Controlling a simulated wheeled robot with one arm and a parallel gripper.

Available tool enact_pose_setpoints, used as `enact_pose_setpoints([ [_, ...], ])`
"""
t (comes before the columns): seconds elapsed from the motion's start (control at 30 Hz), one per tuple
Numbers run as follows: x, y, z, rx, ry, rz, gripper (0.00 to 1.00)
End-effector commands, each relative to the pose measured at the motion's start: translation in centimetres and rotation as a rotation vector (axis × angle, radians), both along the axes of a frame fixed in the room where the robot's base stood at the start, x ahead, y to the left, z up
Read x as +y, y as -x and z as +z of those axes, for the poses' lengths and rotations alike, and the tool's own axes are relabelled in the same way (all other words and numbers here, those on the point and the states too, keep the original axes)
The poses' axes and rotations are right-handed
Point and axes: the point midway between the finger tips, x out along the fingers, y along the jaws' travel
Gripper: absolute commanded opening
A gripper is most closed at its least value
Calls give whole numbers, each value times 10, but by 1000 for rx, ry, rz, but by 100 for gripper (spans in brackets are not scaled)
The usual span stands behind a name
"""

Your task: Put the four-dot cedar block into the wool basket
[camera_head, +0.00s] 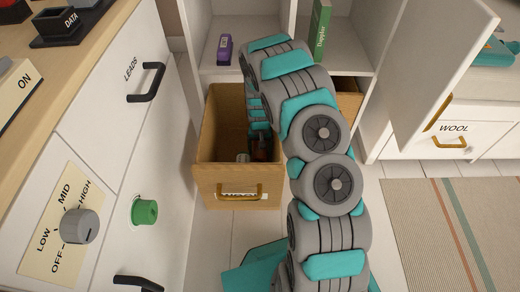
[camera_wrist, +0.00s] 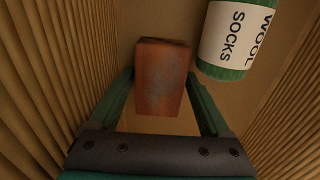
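The wool basket is a tan open box (camera_head: 222,185) with a label and a brass handle on its front, standing on the floor in the head view. My gripper reaches down into it and is mostly hidden there by my arm. In the wrist view a reddish-brown block (camera_wrist: 161,78) lies between the fingertips of my gripper (camera_wrist: 161,72), inside ribbed tan walls. The fingertips are close against both sides of the block; whether they grip it cannot be told. A faint grey mark shows on its face, but no dots can be made out.
A green can labelled WOOL SOCKS (camera_wrist: 236,38) lies beside the block. A white shelf holds a purple item (camera_head: 225,49) and a green book (camera_head: 320,30). White drawers with a grey knob (camera_head: 80,226) stand left. An open cabinet door (camera_head: 440,75) is at right.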

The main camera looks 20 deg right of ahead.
Motion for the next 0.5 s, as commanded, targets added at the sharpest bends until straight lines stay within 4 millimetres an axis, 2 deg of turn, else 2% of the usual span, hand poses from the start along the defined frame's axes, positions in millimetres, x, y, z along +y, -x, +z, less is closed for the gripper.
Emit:
enact_pose_setpoints([
  [0.27, 0, 0, 5, -1, 0, 0, 81],
  [0.5, 0, -1, 33, -4, 0, 0, 81],
])
